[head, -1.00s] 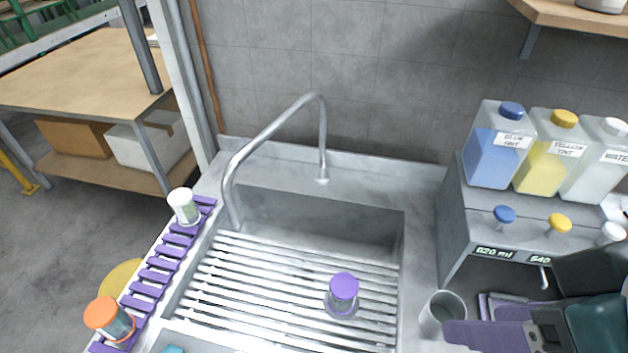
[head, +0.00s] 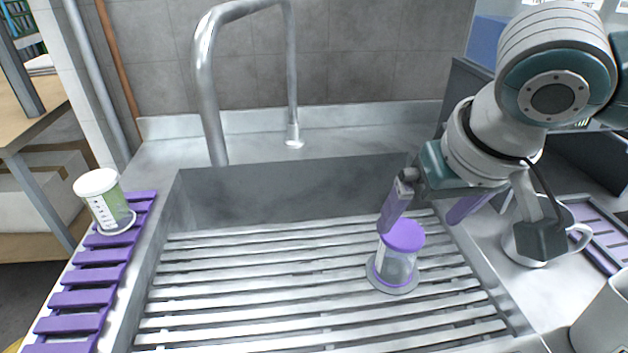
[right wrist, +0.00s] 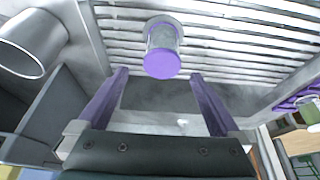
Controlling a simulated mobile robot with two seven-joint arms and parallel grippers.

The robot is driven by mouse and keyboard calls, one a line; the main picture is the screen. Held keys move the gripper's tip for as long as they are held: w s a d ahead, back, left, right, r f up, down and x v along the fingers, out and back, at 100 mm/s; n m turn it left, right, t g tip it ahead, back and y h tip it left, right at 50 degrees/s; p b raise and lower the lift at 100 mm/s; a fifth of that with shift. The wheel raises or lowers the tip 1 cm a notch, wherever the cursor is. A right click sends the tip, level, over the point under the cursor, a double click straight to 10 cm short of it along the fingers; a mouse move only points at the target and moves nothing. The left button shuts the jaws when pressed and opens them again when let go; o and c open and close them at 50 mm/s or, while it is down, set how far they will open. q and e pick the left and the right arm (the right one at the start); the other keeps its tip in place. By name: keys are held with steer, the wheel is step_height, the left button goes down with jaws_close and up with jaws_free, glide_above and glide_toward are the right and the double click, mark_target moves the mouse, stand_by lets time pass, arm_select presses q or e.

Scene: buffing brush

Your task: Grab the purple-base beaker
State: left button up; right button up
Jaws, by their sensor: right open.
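The purple-base beaker (head: 397,262) stands on the slatted metal rack of the sink, in the right part of the head view. It is a clear vessel with a purple top and a purple ring at its foot. In the right wrist view the beaker (right wrist: 162,48) lies ahead of the fingers, near the middle between them. My right gripper (head: 425,215) is open, with its purple fingers just behind and above the beaker; in the right wrist view the gripper (right wrist: 158,80) is empty. My left gripper is not in view.
The slatted rack (head: 250,290) covers the front of the sink. A curved faucet (head: 291,80) rises behind. A white-lidded jar (head: 106,208) stands on a purple rack (head: 80,299) at left. A metal mug (head: 525,245) and another cup (head: 603,320) stand at right.

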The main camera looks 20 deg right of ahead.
mark_target(403, 234)
steer(key=x, duration=0.2)
steer(key=shift+w+f, duration=0.2)
steer(key=shift+f, duration=0.15)
steer(key=b+x, duration=0.1)
steer(key=x, duration=0.4)
steer(key=shift+w+a, duration=0.1)
steer(key=shift+w, duration=0.05)
steer(key=c, duration=1.1)
steer(key=shift+r, duration=0.15)
steer(key=c, duration=0.4)
